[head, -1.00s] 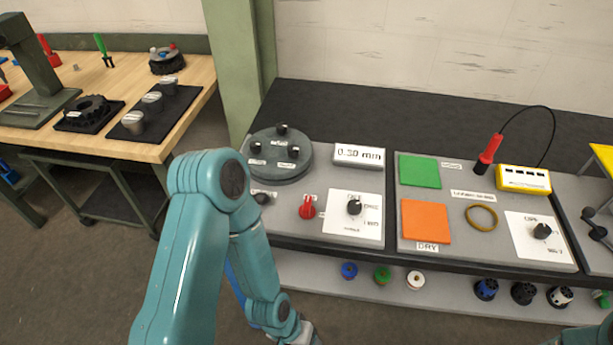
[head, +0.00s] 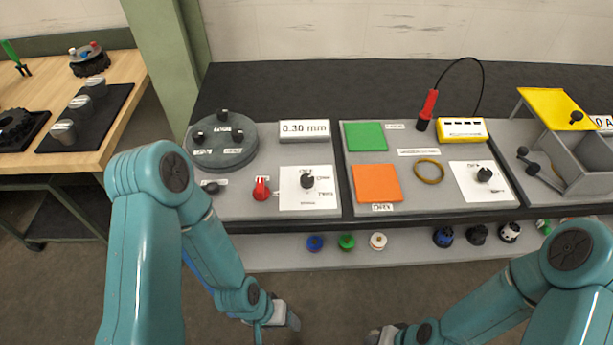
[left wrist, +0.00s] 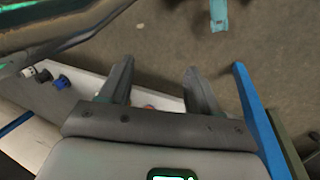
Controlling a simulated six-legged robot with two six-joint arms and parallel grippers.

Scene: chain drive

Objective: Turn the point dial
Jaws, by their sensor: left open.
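Two black dials on white plates are in the head view. One dial (head: 307,181) is on the left grey panel, beside a red knob (head: 261,189). The other dial (head: 484,174) is on the middle panel. Their small lettering is too blurred to tell which is the point dial. My left gripper (head: 287,316) is low in front of the bench, apart from both dials. In the left wrist view its two fingers (left wrist: 158,80) are spread with nothing between them. My right gripper (head: 378,337) shows only in part at the bottom edge; its fingers cannot be made out.
A round grey turret (head: 224,157) and a 0.30 mm display (head: 304,128) stand behind the left dial. Green (head: 366,136) and orange (head: 378,183) pads lie between the dials. A shelf (head: 280,258) below holds several small coloured parts. A yellow-lidded bin (head: 553,107) is at right.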

